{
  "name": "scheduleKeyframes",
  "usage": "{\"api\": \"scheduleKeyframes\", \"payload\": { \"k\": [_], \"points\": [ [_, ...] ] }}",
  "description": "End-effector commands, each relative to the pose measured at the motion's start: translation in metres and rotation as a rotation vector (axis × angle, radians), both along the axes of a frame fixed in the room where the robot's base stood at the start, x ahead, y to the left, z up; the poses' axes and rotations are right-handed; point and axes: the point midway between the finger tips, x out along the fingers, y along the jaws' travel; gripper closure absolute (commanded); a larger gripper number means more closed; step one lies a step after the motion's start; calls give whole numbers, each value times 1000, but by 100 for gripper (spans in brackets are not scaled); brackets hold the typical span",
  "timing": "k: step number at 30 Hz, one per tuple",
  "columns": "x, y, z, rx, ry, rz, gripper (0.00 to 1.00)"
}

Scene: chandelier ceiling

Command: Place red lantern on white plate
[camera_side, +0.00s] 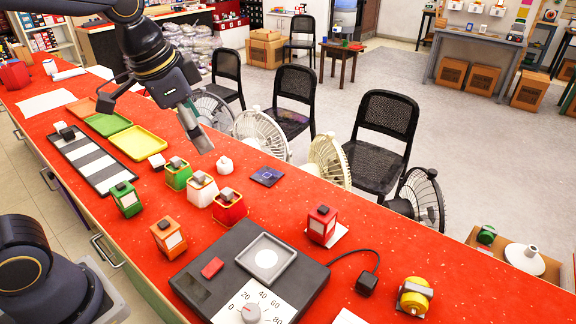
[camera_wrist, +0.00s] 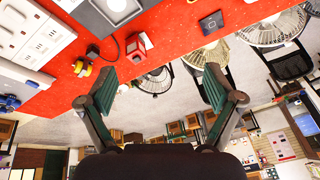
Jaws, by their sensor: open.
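The red lantern (camera_side: 322,225) stands upright on the red counter, right of the dark scale-like device. A flat white piece shows at its base; I cannot tell whether it stands on it or beside it. The red lantern also shows in the wrist view (camera_wrist: 137,46). My gripper (camera_side: 155,126) is open and empty, high above the counter's far-left part, well away from the lantern. Its spread fingers show in the wrist view (camera_wrist: 158,80).
Orange (camera_side: 168,238) and green (camera_side: 126,199) lanterns and several coloured pots with grey tops (camera_side: 229,208) stand left of the device. A black cabled block (camera_side: 366,283) and a yellow roll (camera_side: 414,296) lie right. Fans (camera_side: 328,160) line the far edge. Counter beyond the red lantern is clear.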

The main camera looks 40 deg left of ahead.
Motion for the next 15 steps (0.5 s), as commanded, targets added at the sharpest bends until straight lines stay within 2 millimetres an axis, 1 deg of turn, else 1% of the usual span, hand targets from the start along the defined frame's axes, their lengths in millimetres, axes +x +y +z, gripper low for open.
{"api": "scheduleKeyframes", "payload": {
  "k": [1, 3, 6, 10, 15],
  "points": [
    [-25, 9, 2, -30, -36, 87, 9],
    [-52, 18, -2, -76, -71, 204, 9],
    [-80, 26, -11, -131, -110, 330, 9],
    [-99, 30, -20, -173, -135, 420, 9],
    [-103, 31, -23, -184, -141, 445, 9]
  ]
}}
